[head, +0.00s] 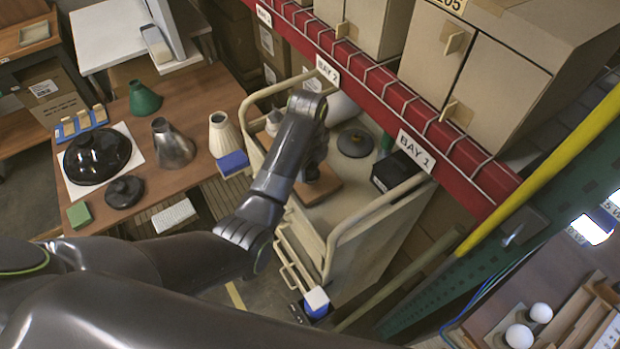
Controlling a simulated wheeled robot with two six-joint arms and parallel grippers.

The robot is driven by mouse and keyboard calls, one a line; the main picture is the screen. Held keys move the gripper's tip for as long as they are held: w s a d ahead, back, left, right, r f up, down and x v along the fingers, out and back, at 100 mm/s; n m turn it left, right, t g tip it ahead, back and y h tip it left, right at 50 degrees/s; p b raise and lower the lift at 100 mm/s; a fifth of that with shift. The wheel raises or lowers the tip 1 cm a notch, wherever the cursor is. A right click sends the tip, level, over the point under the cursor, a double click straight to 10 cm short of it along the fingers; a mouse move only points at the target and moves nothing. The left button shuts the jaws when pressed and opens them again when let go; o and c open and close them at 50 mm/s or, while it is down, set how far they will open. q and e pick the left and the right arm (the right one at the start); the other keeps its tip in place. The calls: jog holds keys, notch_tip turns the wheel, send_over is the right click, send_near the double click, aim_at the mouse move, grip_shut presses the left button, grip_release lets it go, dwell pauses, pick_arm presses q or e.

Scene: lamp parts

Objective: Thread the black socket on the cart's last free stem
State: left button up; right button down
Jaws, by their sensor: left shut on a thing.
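The cream cart (352,215) stands right of the wooden table. My left gripper (311,176) is over the cart, pointing down above a brown wooden block (325,187). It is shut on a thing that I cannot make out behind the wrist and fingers. A dark round base (356,143) with a short knob or stem stands on the cart to the right. A small white piece (273,122) stands at the cart's far left. I cannot pick out the black socket or a bare stem under the gripper. My right gripper is not in view.
A black box (394,170) sits at the cart's right side. The cart's raised handle rail (335,236) and the red shelf beam (400,97) are close to the arm. The wooden table (199,108) holds several shades and black round parts.

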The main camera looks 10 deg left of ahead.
pick_arm(q)
jog(key=shift+s+f+m, duration=0.2)
jog(key=shift+f+m, duration=0.15)
jog(key=shift+m, duration=0.15)
jog(key=shift+m, duration=0.6)
jog(key=o, duration=0.8)
jog(key=shift+c, duration=0.2)
jog(key=o, duration=0.4)
jog(key=shift+w+r, duration=0.1)
jog(key=shift+w, duration=0.15)
jog(key=shift+r, duration=0.1)
